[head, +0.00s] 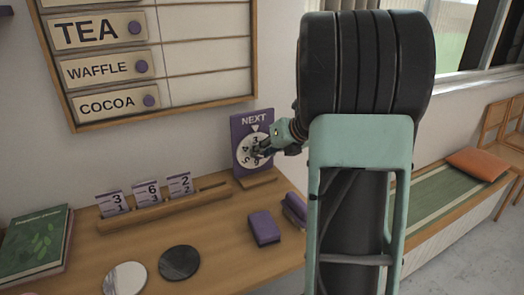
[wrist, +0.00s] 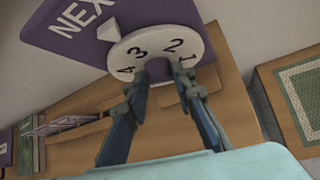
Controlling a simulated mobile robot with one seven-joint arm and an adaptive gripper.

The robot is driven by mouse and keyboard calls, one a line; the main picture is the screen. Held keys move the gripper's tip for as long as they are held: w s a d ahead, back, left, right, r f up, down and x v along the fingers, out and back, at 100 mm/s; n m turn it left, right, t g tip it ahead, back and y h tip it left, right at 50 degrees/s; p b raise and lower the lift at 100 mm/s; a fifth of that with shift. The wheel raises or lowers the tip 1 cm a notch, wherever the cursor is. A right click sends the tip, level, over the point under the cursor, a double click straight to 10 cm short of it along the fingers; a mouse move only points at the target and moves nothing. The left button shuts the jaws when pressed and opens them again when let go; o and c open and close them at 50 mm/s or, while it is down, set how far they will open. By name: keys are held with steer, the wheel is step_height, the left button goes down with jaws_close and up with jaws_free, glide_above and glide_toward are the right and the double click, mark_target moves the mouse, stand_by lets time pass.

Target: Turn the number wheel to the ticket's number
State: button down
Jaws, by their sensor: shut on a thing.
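The purple NEXT sign (head: 241,129) stands on a wooden foot on the counter, with a white number wheel (head: 243,150) under a white pointer. In the wrist view the wheel (wrist: 156,46) shows 4, 3, 2 and 1 along its upper edge; the pointer (wrist: 107,31) is on the side of 3 and 4, the 3 seeming closest. My gripper (head: 263,150) is at the wheel's face, its fingers (wrist: 163,80) closed on its middle part, hiding the lower numbers. Tickets stand in a wooden rail: left one (head: 112,203) topped 3, middle one (head: 147,193) 6, right one (head: 180,185) 2.
A purple block (head: 264,228) and another purple item (head: 294,209) lie on the counter before the sign. Two round discs (head: 125,279) (head: 179,262) and a green book (head: 35,240) are to the left. A menu board hangs above. A bench (head: 440,205) is at right.

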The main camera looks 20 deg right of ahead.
stand_by(0.6)
steer(key=c, duration=1.6)
jaws_free()
steer(key=shift+f, duration=0.1)
steer(key=v, duration=1.2)
steer(key=shift+d, duration=0.15)
steer(key=shift+w, duration=0.1)
